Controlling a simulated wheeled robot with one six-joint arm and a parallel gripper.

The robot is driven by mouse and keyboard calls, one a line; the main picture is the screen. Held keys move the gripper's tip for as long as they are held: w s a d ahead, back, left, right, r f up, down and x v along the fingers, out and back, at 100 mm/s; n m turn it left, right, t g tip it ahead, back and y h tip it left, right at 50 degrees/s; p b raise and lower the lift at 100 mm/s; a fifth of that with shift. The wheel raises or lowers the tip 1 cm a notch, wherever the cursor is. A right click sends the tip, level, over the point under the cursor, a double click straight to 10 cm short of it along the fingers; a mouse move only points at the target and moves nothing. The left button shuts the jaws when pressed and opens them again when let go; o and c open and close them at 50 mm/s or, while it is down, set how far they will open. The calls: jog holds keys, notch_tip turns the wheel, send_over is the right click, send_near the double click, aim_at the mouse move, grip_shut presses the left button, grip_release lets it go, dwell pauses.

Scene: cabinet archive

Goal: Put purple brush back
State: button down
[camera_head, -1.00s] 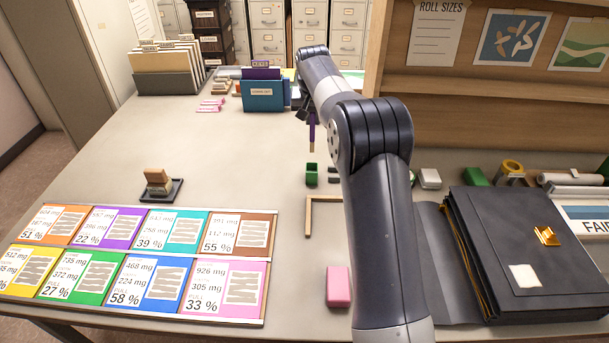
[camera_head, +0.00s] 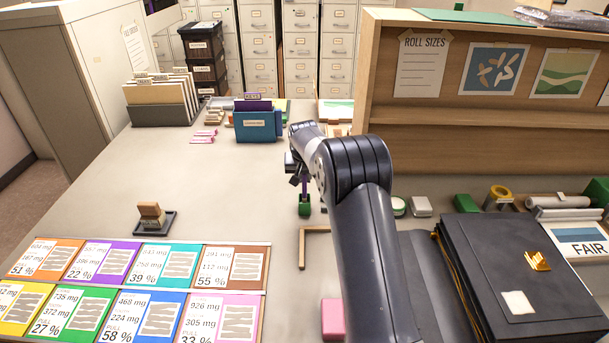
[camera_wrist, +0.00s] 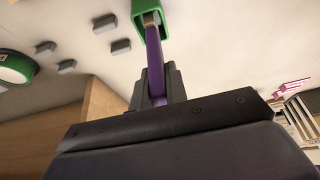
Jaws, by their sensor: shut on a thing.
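The purple brush (camera_head: 304,186) is held roughly upright by my gripper (camera_head: 298,178), directly above a small green square cup (camera_head: 304,209) on the table. In the wrist view the purple handle (camera_wrist: 154,58) runs from between the fingers of my gripper (camera_wrist: 158,88) to the green cup (camera_wrist: 137,38). The brush's tan lower end overlaps the cup's opening and appears to be inside it. How deep it reaches, and whether it touches the bottom, I cannot tell. The fingers are shut on the handle.
A wooden corner piece (camera_head: 303,245) lies in front of the cup. A stamp on its pad (camera_head: 151,218) and colored cards (camera_head: 130,285) are to the left. A black case (camera_head: 520,265) lies at right. Small grey blocks (camera_wrist: 106,23) are near the cup. The table's left middle is clear.

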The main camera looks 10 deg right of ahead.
jog(key=shift+f, duration=0.15)
jog(key=c, duration=1.4)
grip_release()
jog(key=b+v, duration=0.3)
jog(key=v, duration=0.7)
jog(key=shift+s+a+r, duration=0.25)
jog(key=shift+a+r, duration=0.05)
jog(key=shift+a, duration=0.05)
jog(key=shift+f, duration=0.1)
jog(key=p+x, duration=0.1)
jog(key=x, duration=0.2)
jog(key=p+x, duration=0.1)
jog(key=x, duration=0.3)
jog(key=p+x, duration=0.1)
jog(key=x, duration=0.2)
jog(key=shift+w+d+f, duration=0.2)
jog(key=shift+w+d, duration=0.1)
jog(key=shift+d, duration=0.05)
jog(key=shift+r+b, duration=0.5)
jog(key=shift+r, duration=1.2)
